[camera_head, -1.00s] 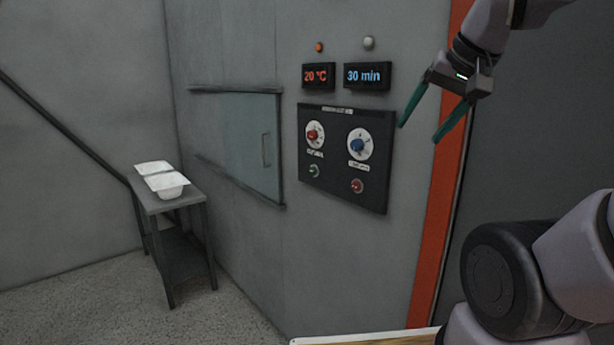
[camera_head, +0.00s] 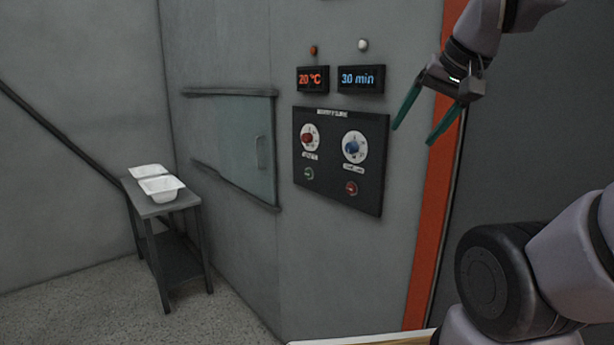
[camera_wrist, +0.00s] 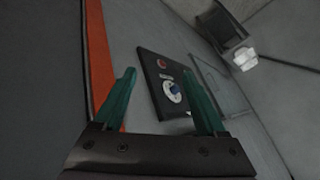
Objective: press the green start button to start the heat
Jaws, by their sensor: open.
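The green start button (camera_head: 309,174) is at the lower left of the black control panel (camera_head: 330,192) on the grey wall. A red button (camera_head: 351,188) sits to its right. Above them are a red knob (camera_head: 308,138) and a blue knob (camera_head: 353,147) on white dials. My gripper (camera_head: 413,127) is open and empty, up and to the right of the panel, apart from it. In the wrist view its green fingers (camera_wrist: 163,98) frame part of the panel (camera_wrist: 150,64) with the blue knob (camera_wrist: 174,88); I cannot make out the green button there.
Displays above the panel read 20 °C (camera_head: 312,79) and 30 min (camera_head: 361,79), under an orange lamp (camera_head: 313,50) and a white lamp (camera_head: 363,45). A sliding door (camera_head: 240,145) is left of the panel. An orange strip (camera_head: 428,240) runs beside the panel.

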